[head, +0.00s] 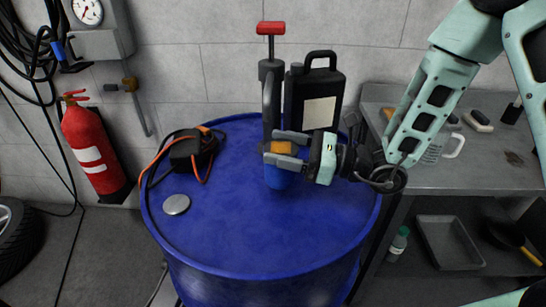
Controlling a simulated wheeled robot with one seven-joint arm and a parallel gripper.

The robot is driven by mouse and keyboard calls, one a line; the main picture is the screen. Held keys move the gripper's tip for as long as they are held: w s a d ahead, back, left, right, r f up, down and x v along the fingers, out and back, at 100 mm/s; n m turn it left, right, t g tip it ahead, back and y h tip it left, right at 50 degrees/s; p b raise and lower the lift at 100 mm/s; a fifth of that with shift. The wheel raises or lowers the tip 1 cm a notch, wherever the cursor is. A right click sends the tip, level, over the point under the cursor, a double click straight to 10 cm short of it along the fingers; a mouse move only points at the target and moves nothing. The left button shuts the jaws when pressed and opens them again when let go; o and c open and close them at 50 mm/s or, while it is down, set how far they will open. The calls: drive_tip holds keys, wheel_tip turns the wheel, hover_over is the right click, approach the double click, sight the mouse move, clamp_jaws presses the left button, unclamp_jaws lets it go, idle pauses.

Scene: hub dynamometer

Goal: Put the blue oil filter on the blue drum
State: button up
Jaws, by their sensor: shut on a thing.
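The blue drum (250,232) stands upright in the middle of the head view, its flat top facing up. The blue oil filter (279,178) is a small blue cylinder over the back middle of the drum top. My gripper (283,153) reaches in from the right and is shut on the filter's upper part. The fingers hide part of the filter. I cannot tell whether the filter's bottom touches the drum top.
On the drum top, a hand pump (270,75) and a black jug (313,95) stand behind the filter. A black charger with cables (192,150) and a metal disc (177,204) lie left. The drum's front top is clear. A metal bench (440,178) stands right.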

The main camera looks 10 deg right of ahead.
sight(278, 179)
drive_tip(key=shift+w+a+r, duration=0.1)
drive_tip(key=shift+w+a, duration=0.15)
drive_tip(key=shift+a, duration=0.4)
drive_tip(key=shift+w+a+f, duration=0.1)
drive_tip(key=shift+a+f, duration=0.05)
drive_tip(key=shift+f, duration=0.75)
drive_tip(key=shift+a+f, duration=0.15)
drive_tip(key=shift+f, duration=0.75)
drive_tip(key=shift+f, duration=0.15)
drive_tip(key=o, duration=1.7)
